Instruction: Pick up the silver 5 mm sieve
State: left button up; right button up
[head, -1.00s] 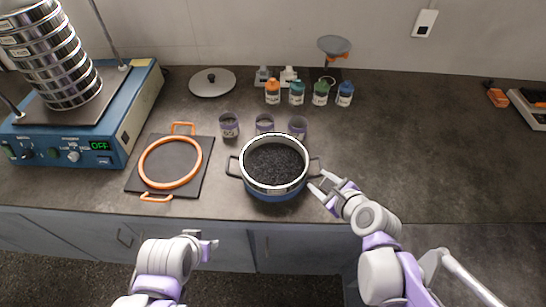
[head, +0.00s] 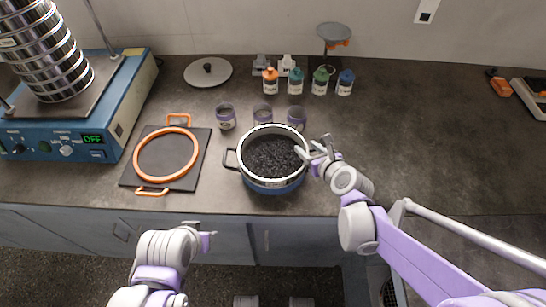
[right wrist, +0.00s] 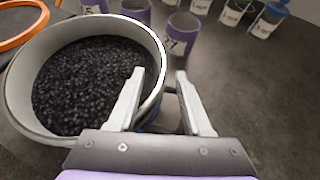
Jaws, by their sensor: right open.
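The silver sieve (head: 272,135) is a round vessel with dark side handles, full of black granules, on a blue lower part (head: 273,186). Its size label is too small to read. In the right wrist view the sieve (right wrist: 22,85) fills the left side. My right gripper (head: 318,148) is open at the sieve's right side. In the wrist view its fingers (right wrist: 160,74) appear on either side of the rim near the right handle, one overlapping the granules, one outside. Contact cannot be told. My left gripper (head: 207,240) is low in front of the bench, away from the sieve.
A blue shaker (head: 65,140) with a sieve stack (head: 50,55) stands left. An orange ring (head: 138,160) lies on a black mat (head: 200,170). Several purple-banded cups (head: 226,118) and bottles (head: 295,82) stand close behind the sieve.

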aim_at(303, 144)
jog(key=x, duration=0.4)
jog(key=shift+d+r, duration=0.1)
jog(key=shift+d, duration=0.05)
grip_shut()
dwell(1.2)
